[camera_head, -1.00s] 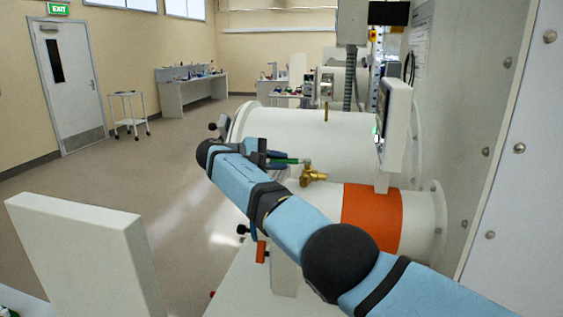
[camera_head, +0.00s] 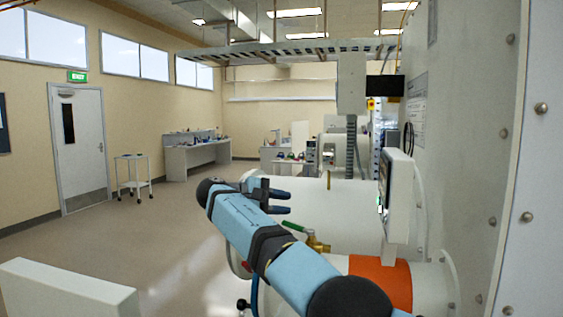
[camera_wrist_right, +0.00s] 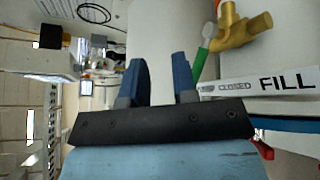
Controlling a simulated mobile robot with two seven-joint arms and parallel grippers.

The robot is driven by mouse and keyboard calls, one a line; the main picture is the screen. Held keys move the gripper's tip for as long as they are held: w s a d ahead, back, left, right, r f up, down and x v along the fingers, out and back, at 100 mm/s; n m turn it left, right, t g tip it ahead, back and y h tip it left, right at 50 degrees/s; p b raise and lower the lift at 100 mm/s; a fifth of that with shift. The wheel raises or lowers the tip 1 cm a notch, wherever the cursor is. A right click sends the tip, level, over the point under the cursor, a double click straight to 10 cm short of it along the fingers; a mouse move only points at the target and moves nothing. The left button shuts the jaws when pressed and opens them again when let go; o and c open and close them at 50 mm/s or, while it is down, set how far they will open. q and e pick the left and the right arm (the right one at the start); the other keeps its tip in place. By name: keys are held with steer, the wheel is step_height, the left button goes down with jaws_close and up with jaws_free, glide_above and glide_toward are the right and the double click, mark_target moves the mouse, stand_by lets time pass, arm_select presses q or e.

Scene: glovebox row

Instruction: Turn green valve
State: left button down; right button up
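The green valve handle (camera_head: 294,227) is a short lever on a brass valve (camera_head: 318,244), beside the white cylinder. It points to the left and slightly up in the head view. My right gripper (camera_head: 289,202) is just above and left of the handle, with its two dark blue fingers apart and nothing between them. In the right wrist view the open fingers (camera_wrist_right: 160,68) show, with the green handle (camera_wrist_right: 202,58) just right of the right finger, outside the gap. The brass body (camera_wrist_right: 238,30) is at the upper right. I cannot tell whether finger and handle touch. My left gripper is out of view.
A label reading CLOSED and FILL (camera_wrist_right: 270,83) lies beside the valve. A white display panel (camera_head: 397,195) stands right of it, above an orange band (camera_head: 382,279) on a pipe. A large white wall (camera_head: 462,150) closes the right side.

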step_height(320, 180, up, 13)
steer(key=p, duration=0.7)
steer(key=shift+f+p, duration=0.2)
steer(key=shift+p, duration=0.1)
